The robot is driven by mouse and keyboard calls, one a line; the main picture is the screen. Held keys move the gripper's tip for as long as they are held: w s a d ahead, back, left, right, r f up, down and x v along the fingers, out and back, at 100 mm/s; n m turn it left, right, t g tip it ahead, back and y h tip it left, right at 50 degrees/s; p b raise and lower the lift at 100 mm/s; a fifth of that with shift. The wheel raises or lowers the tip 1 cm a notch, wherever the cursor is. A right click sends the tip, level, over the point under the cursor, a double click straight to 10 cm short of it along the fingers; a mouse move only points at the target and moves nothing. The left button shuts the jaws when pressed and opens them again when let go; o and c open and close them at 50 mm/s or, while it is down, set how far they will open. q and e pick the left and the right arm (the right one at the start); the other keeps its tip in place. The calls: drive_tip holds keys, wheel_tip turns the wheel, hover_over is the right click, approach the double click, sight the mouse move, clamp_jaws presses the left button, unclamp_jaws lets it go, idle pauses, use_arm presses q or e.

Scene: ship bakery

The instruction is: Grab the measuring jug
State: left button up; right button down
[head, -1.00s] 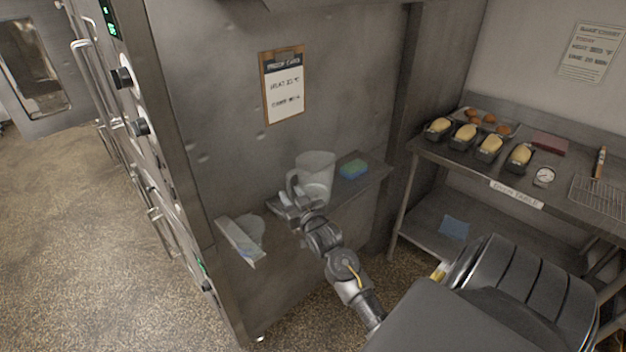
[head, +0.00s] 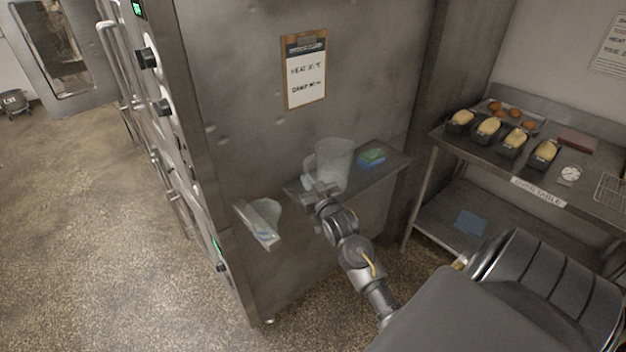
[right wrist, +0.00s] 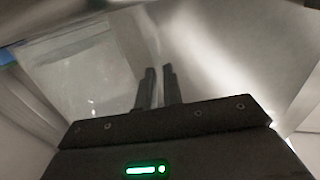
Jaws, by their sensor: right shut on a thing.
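The measuring jug (head: 334,160) is a clear, see-through vessel standing upright at the small steel wall shelf in the head view. My right gripper (head: 309,188) is at the jug's left side, where its handle is, and is shut on it. In the right wrist view the two dark fingers (right wrist: 158,88) are close together, with the jug's clear wall (right wrist: 75,75) to their left. The exact grip on the handle is hard to make out. My left gripper is in neither view.
A green and blue sponge (head: 372,156) lies on the shelf (head: 375,173) right of the jug. A small holder (head: 260,222) sticks out from the steel wall at left. A clipboard (head: 305,70) hangs above. A steel table (head: 480,170) with loaf tins stands at right.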

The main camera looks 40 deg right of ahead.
drive_tip(key=shift+r+b, duration=0.5)
drive_tip(key=shift+r, duration=0.55)
drive_tip(key=s+a+r, duration=0.3)
drive_tip(key=s+r, duration=0.7)
drive_tip(key=s, duration=0.3)
drive_tip(key=shift+s+r+p, duration=0.25)
drive_tip(key=shift+r+p, duration=0.05)
drive_tip(key=shift+r, duration=0.1)
